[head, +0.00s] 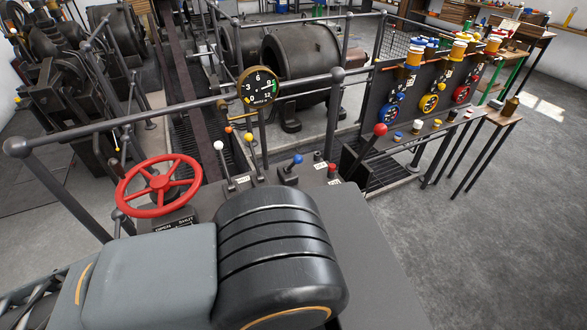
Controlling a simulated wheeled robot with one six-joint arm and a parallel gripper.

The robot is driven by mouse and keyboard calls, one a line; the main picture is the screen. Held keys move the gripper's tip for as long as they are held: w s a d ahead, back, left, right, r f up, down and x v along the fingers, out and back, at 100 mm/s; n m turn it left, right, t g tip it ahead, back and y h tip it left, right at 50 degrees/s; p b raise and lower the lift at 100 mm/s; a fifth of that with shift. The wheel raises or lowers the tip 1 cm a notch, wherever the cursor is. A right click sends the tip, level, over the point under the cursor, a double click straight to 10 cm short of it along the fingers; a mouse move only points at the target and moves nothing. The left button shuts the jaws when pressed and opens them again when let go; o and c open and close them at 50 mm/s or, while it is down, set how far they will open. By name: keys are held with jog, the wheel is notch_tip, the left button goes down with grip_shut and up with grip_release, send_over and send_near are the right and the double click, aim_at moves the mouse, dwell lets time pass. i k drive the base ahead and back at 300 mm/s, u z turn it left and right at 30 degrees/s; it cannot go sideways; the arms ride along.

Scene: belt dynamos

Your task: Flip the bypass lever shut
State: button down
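Several levers stand on the dark console in the head view: a white-knobbed lever (219,147), a yellow-knobbed lever (250,141), a blue-knobbed lever (297,160) and a tall red-knobbed lever (379,131) leaning right. Small white labels sit by their bases, too small to read, so I cannot tell which is the bypass lever. A red handwheel (159,184) stands at the console's left, above a plate (175,224) reading OPEN and SHUT. My own arm's large grey and black links fill the lower middle and hide part of the console. My gripper is not in view.
A metal guard rail (200,104) runs behind the console, with a round dial gauge (261,86) in front of it. Large dynamos (300,65) stand beyond. The grey floor (490,230) at the right is clear.

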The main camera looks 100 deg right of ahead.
aim_at(298, 159)
jog(key=z, duration=0.95)
jog(key=k, duration=0.7)
jog(key=z, duration=2.35)
jog(key=k, duration=0.2)
jog(key=u, duration=0.5)
